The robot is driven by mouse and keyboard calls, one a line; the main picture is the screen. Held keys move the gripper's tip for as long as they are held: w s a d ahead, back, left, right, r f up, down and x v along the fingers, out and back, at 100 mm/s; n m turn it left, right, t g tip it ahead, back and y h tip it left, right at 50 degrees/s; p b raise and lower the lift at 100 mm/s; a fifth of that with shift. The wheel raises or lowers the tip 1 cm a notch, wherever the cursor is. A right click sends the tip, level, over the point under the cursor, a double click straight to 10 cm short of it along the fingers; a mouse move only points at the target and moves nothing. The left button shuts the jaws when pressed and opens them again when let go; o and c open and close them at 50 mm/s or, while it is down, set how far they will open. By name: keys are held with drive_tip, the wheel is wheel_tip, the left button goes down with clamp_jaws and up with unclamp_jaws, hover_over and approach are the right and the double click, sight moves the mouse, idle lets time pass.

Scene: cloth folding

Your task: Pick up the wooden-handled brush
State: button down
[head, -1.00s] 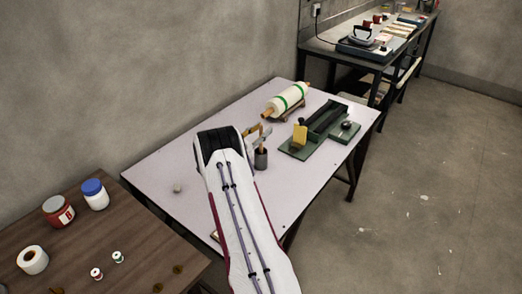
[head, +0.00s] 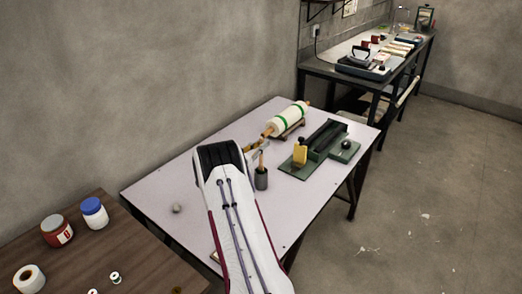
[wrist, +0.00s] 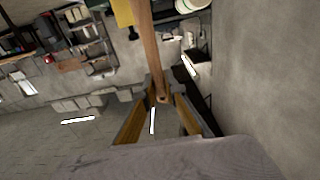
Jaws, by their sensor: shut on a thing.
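The wooden-handled brush shows as a thin wooden handle (head: 261,159) standing upright above a dark grey cylinder (head: 261,179) on the pale table. I cannot tell whether that cylinder is a holder or the brush's own head. In the wrist view the handle (wrist: 149,48) runs from the fingertips to the top edge. My gripper (wrist: 158,98) is shut on the handle near its end. In the head view my white arm hides most of the gripper; only small parts of its fingers show beside the handle.
A white roller with green bands (head: 287,120) lies on a stand behind. A green press with a yellow piece (head: 300,155) stands to the right. A small pale knob (head: 177,208) is at left on the pale table (head: 155,190). A brown table with jars (head: 94,212) stands at lower left.

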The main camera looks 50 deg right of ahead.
drive_tip(key=shift+r, duration=3.75)
